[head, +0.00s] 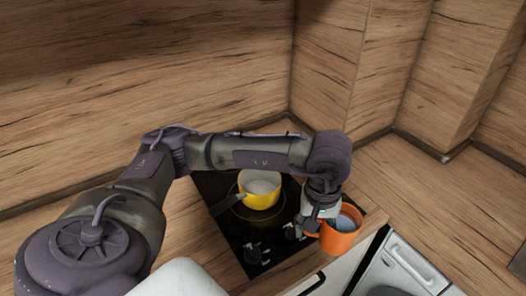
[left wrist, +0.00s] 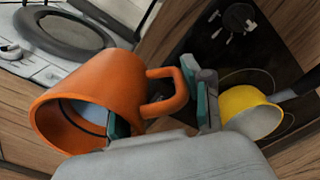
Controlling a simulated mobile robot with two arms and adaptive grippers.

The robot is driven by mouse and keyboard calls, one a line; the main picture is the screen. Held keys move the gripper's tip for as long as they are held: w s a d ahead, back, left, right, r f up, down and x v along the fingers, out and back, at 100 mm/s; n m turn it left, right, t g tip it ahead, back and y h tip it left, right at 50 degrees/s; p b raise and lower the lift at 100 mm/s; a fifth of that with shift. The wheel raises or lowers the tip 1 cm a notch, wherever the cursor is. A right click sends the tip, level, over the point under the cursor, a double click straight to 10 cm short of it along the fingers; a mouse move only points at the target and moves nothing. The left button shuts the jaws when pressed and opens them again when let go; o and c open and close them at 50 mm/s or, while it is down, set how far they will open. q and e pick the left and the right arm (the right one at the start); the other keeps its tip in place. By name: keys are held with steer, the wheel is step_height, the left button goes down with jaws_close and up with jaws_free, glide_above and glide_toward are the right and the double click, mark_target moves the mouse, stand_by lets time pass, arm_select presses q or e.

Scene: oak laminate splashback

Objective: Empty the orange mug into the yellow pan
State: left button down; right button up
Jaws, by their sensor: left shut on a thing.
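The orange mug (head: 337,244) is held over the front right part of the hob, near the counter's front edge. It looks roughly upright, with something grey-blue inside. My left gripper (head: 318,222) is shut on the mug at its handle side. In the left wrist view the mug (left wrist: 105,88) fills the left, and the gripper's fingers (left wrist: 160,112) stand around the handle area. The yellow pan (head: 260,198) sits on the hob to the left of the mug and farther back. Its inside is pale, with no contents I can make out. It also shows in the left wrist view (left wrist: 238,100). My right gripper is out of view.
The black hob (head: 240,235) has knobs (head: 253,253) along its front. The pan's dark handle (head: 227,204) points toward the front left. A white washing machine (head: 405,265) stands below the counter at the right. The right-hand wooden counter (head: 420,195) is clear.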

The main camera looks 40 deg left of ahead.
arm_select(q)
steer(key=w+a+f+n+p, duration=0.1)
steer(key=w+a+n+p, duration=0.45)
steer(key=n, duration=0.95)
steer(key=w+n+p, duration=0.2)
steer(key=w+n, duration=0.7)
steer(key=n, duration=0.6)
steer(key=w+a+f+n+p, duration=0.1)
steer(key=a+n, duration=0.3)
steer(key=n, duration=0.7)
steer(key=w+a+f+n+p, duration=0.1)
steer(key=w+a+n+p, duration=0.3)
steer(key=n, duration=0.8)
steer(key=shift+w+a+f+n, duration=0.15)
steer(key=shift+a+f+n, duration=0.2)
steer(key=shift+a, duration=0.15)
